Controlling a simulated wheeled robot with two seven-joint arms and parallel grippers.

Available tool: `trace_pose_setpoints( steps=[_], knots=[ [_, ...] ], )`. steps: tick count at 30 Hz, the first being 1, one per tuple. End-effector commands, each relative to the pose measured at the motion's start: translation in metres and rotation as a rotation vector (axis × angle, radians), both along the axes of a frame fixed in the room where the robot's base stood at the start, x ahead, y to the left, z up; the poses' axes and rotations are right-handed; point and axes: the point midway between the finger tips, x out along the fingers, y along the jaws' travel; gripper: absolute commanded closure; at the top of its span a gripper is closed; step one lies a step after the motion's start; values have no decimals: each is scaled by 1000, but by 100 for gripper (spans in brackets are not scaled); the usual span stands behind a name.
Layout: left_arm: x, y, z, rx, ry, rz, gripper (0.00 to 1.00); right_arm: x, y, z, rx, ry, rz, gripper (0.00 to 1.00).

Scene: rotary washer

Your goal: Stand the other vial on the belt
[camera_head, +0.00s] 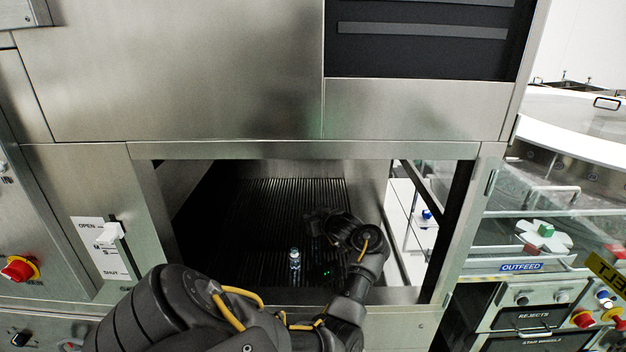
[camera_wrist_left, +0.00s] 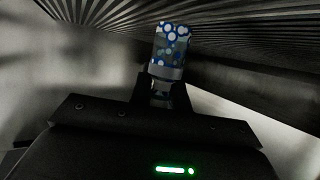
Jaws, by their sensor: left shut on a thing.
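A small clear vial (camera_head: 295,259) with a bluish top shows upright inside the machine opening, over the dark ribbed belt (camera_head: 285,200). My left arm reaches into the opening from below, and my left gripper (camera_head: 303,268) is at the vial's right side, dark against the belt. In the left wrist view the gripper (camera_wrist_left: 161,92) is shut on the vial (camera_wrist_left: 171,45), whose blue and white dotted part stands out past the fingers. Whether its base touches the belt cannot be told. My right gripper is not in view.
The steel frame's lower edge (camera_head: 405,296) and side posts bound the opening. An OPEN/SHUT switch (camera_head: 108,234) is at left. At right are a blue-topped item (camera_head: 427,214) behind the opening and the outfeed area (camera_head: 521,267). The belt behind the vial looks clear.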

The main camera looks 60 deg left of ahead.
Motion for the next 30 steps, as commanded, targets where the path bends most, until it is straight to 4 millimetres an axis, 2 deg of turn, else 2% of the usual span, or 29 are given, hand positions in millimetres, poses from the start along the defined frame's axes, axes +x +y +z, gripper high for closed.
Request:
trace_pose_setpoints(
  steps=[5,17,18,22,30],
  knots=[
    [0,0,-16,0,2,-1,100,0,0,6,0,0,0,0],
    [0,-1,-22,0,-1,-1,100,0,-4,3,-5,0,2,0],
    [0,-1,-21,0,-1,-1,79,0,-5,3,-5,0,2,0],
    [0,-1,-21,0,-1,-1,62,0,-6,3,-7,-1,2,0],
    [0,-1,-20,0,-1,-1,61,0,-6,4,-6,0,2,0]
  ],
)
